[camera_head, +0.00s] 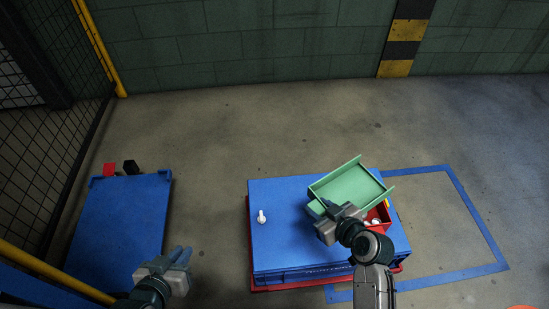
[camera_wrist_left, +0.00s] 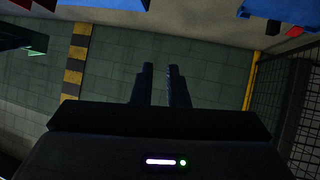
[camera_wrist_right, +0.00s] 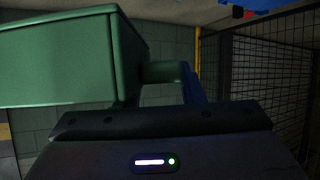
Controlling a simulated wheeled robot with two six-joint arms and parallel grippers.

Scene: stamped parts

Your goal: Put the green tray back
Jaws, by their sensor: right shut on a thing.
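The green tray (camera_head: 350,187) is in the air above the right part of the blue-topped cart (camera_head: 285,245). It looks empty and somewhat tilted. My right gripper (camera_head: 328,208) is shut on its near-left side. In the right wrist view the tray (camera_wrist_right: 60,62) fills the left, and a short green handle (camera_wrist_right: 165,72) reaches between the fingers. My left gripper (camera_head: 182,255) is empty, left of the cart and above the floor. In the left wrist view its fingers (camera_wrist_left: 165,80) stand apart with a gap and nothing between them.
A red bin (camera_head: 384,214) with white parts sits partly under the tray on the cart's right side. A white part (camera_head: 262,216) stands on the cart top. A blue table (camera_head: 120,225) is at left beside a mesh fence. Blue tape (camera_head: 470,215) outlines floor right of the cart.

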